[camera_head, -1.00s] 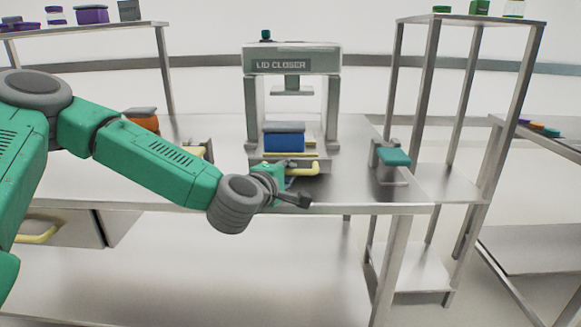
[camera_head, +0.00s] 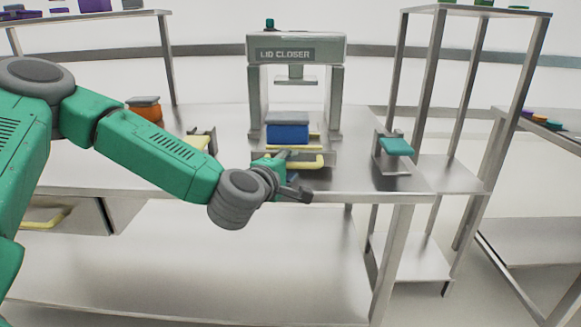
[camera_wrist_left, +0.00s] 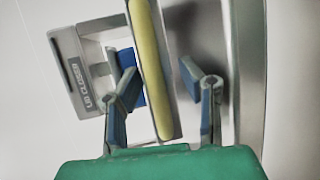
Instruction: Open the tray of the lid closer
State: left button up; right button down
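The lid closer (camera_head: 340,95) is a grey metal frame standing on the table, with its sign also visible in the left wrist view (camera_wrist_left: 75,75). Its tray (camera_head: 330,150) sits low at the front and has a yellow handle (camera_head: 312,161). A blue box (camera_head: 287,133) with a grey lid stands on the tray. My left gripper (camera_head: 287,178) is just in front of the tray, at the handle's left part. In the left wrist view my left gripper (camera_wrist_left: 160,80) is open, with the yellow handle (camera_wrist_left: 150,70) running between its fingers. Contact cannot be told. My right gripper is out of view.
A teal-topped device (camera_head: 395,147) stands right of the lid closer. An orange box (camera_head: 145,110) and another yellow-topped fixture (camera_head: 200,140) are on the left. A tall metal rack (camera_head: 435,60) is at the right. The space before the table edge is clear.

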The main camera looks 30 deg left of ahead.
pick_arm(q)
jog(key=shift+s+d+r, duration=0.1)
jog(key=shift+s+d, duration=0.1)
jog(key=shift+s, duration=0.25)
jog(key=a+v, duration=0.1)
jog(key=v, duration=0.5)
jog(key=shift+s+d, duration=0.25)
jog(key=shift+d, duration=0.05)
